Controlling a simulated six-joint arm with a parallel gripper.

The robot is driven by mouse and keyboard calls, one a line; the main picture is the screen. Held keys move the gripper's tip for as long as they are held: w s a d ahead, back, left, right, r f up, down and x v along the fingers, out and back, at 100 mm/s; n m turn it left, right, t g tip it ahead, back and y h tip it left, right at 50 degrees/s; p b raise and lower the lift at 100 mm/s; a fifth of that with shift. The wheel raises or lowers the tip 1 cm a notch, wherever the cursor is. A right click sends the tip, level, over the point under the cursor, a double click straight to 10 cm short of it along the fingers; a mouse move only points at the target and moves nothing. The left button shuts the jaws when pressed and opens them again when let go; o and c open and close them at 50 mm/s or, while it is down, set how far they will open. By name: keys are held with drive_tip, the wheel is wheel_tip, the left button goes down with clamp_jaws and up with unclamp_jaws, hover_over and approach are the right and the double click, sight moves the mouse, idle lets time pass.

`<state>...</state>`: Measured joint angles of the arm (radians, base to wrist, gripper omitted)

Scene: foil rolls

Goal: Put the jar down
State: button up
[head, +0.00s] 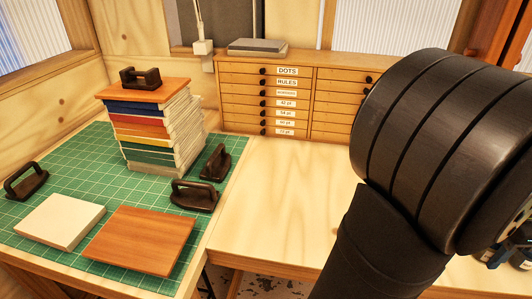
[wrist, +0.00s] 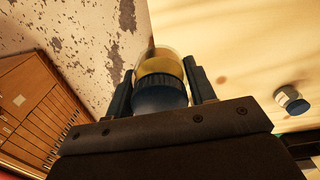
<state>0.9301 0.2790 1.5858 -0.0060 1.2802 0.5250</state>
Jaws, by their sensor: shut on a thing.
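The jar (wrist: 160,68) is in the wrist view, with yellow contents showing in a clear body and a dark blue part nearer my gripper. My gripper (wrist: 158,80) is shut on it, with one dark finger on each side. The jar shows against pale wood and a flaking pale surface; I cannot tell how far it is from either. In the head view my arm fills the right side, and the held jar cannot be made out there.
A small pale jar with a dark end (wrist: 291,102) stands apart at the right of the wrist view. Pale bench top (head: 275,195) is clear beside the green mat (head: 70,165). The mat holds a book stack (head: 150,125), dark handled tools and two boards. A drawer cabinet (head: 290,100) stands behind.

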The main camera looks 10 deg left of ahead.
drive_tip(key=w+a+r+n, duration=0.3)
drive_tip(key=w+a+n, duration=0.2)
drive_tip(key=w+a, duration=0.55)
drive_tip(key=w+a+r+n, duration=0.3)
drive_tip(key=w+a+n, duration=0.3)
drive_tip(key=a, duration=0.5)
drive_tip(key=w+a+r+n, duration=0.2)
drive_tip(key=w+a+n, duration=0.2)
drive_tip(key=w+a, duration=0.55)
drive_tip(key=s+a+r+n, duration=0.25)
drive_tip(key=a+n, duration=0.35)
drive_tip(key=a, duration=1)
drive_tip(key=s+a+r+n, duration=0.1)
drive_tip(key=a+r+n, duration=0.4)
drive_tip(key=a, duration=1.1)
drive_tip(key=s+a+r+n, duration=0.1)
drive_tip(key=s+a+n, duration=0.4)
drive_tip(key=a, duration=0.4)
drive_tip(key=s+a+r+n, duration=0.1)
drive_tip(key=s+a+n, duration=0.2)
drive_tip(key=s+a, duration=0.55)
drive_tip(key=m, duration=1.6)
hover_over(128, 186)
wheel_tip(128, 186, down, 20)
drive_tip(key=shift+s+f, duration=0.1)
drive_tip(key=shift+f, duration=4)
